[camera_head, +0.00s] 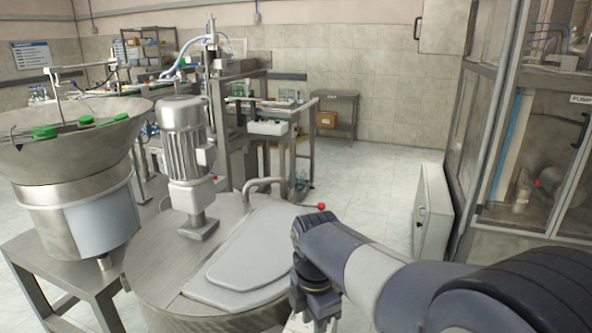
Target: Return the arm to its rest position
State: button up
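My arm reaches in from the lower right of the head view, in front of the round metal vessel top. My gripper (318,322) is at its end, pointing down at the bottom edge of the picture. Its fingertips are cut off, so I cannot see whether it is open or shut, or whether it holds anything. The cap feeder bowl (75,160) stands at the left, a wide metal funnel with several green caps (45,132) near its rim.
A round vessel (155,260) with a grey lid (245,255) and an upright motor (187,140) stands left of my arm. A white cabinet (433,215) and a glazed enclosure (540,150) are at the right. The tiled floor (375,185) between is clear.

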notch_tip(320, 180, down, 6)
jog(key=shift+f, duration=0.25)
jog(key=m, duration=0.4)
jog(key=shift+r+b, duration=0.1)
jog(key=shift+b, duration=0.25)
jog(key=m+b, duration=0.1)
jog(key=m, duration=0.4)
jog(key=m+b, duration=0.1)
jog(key=m, duration=0.3)
jog(key=shift+m, duration=0.4)
jog(key=m+b, duration=0.1)
jog(key=m, duration=0.2)
jog(key=shift+m, duration=0.4)
jog(key=shift+r+m, duration=0.3)
jog(key=shift+r, duration=2.05)
jog(key=shift+d, duration=0.15)
